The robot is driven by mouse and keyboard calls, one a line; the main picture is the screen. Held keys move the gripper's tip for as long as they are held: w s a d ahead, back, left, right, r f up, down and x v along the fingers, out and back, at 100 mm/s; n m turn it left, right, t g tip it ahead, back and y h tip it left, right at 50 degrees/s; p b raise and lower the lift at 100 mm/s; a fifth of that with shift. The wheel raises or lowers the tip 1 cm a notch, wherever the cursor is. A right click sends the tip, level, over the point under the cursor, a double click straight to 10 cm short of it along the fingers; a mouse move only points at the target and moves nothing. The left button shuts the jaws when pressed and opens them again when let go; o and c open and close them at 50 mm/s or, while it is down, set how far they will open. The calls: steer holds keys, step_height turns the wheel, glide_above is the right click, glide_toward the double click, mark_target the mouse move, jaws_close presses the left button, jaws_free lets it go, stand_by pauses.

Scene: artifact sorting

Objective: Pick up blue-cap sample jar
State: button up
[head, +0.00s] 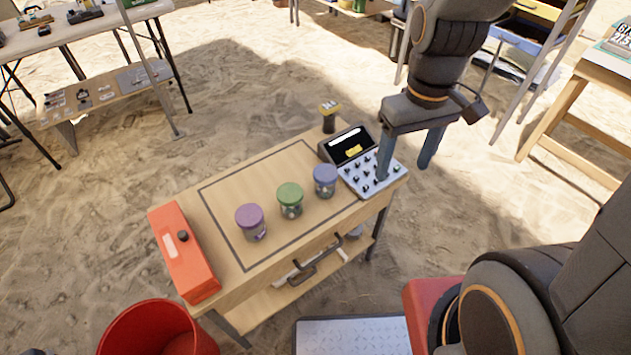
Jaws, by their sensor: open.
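The blue-cap sample jar (325,181) stands upright on the wooden table (224,192), near the right edge of the marked rectangle. It is a clear jar with a blue lid. My gripper (406,172) is open and empty, to the right of the jar. Its fingers point down and overlap the control panel in the picture; its exact height above the panel cannot be told. A gap shows between the fingers and the jar.
A green-cap jar (290,200) and a purple-cap jar (250,222) stand left of the blue one. A control panel with a screen (369,178) sits close on its right. An orange-red box (184,253) lies at the table's left end. A red bin (155,330) stands below.

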steer(key=w+a+f+n, duration=0.5)
steer(key=w+a+n, duration=0.25)
steer(key=n, duration=0.65)
steer(key=n+b, duration=0.1)
steer(key=n, duration=1.1)
glide_above(326, 172)
step_height(326, 172, down, 6)
steer(key=shift+w+r, duration=0.15)
steer(key=shift+r, duration=0.1)
steer(key=shift+a+f, duration=0.15)
steer(key=shift+f, duration=3.8)
steer(key=c, duration=1)
